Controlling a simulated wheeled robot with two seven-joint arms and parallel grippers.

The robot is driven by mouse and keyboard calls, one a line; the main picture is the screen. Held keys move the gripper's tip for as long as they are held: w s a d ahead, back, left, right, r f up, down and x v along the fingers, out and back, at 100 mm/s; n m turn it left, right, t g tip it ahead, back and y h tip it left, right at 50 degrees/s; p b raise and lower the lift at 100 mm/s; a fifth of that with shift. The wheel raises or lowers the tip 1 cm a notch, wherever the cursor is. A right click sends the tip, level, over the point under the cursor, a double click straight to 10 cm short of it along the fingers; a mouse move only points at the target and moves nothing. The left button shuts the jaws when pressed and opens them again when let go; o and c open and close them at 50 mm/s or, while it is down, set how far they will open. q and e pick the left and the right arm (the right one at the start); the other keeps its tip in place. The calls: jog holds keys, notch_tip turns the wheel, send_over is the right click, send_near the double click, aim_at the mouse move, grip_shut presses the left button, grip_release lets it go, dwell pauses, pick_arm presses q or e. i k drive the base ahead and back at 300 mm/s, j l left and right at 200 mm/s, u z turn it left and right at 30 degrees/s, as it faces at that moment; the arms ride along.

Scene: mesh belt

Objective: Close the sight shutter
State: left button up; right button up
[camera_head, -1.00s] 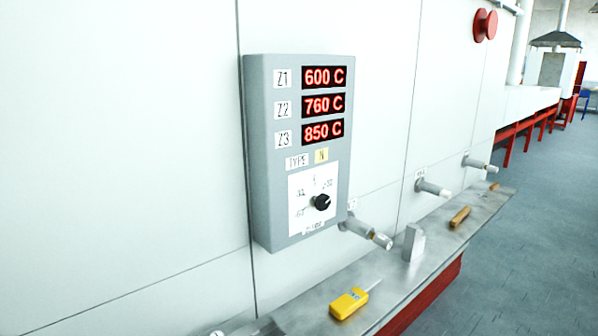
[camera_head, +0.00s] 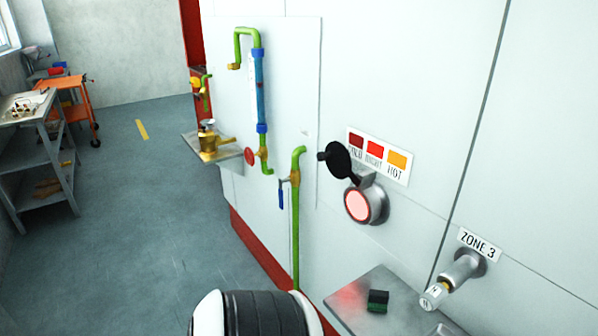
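The sight port (camera_head: 360,205) is a round metal tube on the white wall with a glowing pale red window. Its black shutter disc (camera_head: 338,159) is swung up and to the left of the window, so the window is uncovered. A small black knob sticks out at the disc's left. A black and white rounded part at the bottom edge looks like a piece of my own arm. Neither gripper's fingers show.
A colour card (camera_head: 379,156) is above the port. Right of it is a ZONE 3 fitting (camera_head: 456,280). Below, a metal shelf (camera_head: 350,303) carries a dark green block (camera_head: 377,301). Green and blue pipes (camera_head: 261,90) run on the left.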

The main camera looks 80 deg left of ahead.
aim_at(338, 158)
jog(key=u, duration=1.5)
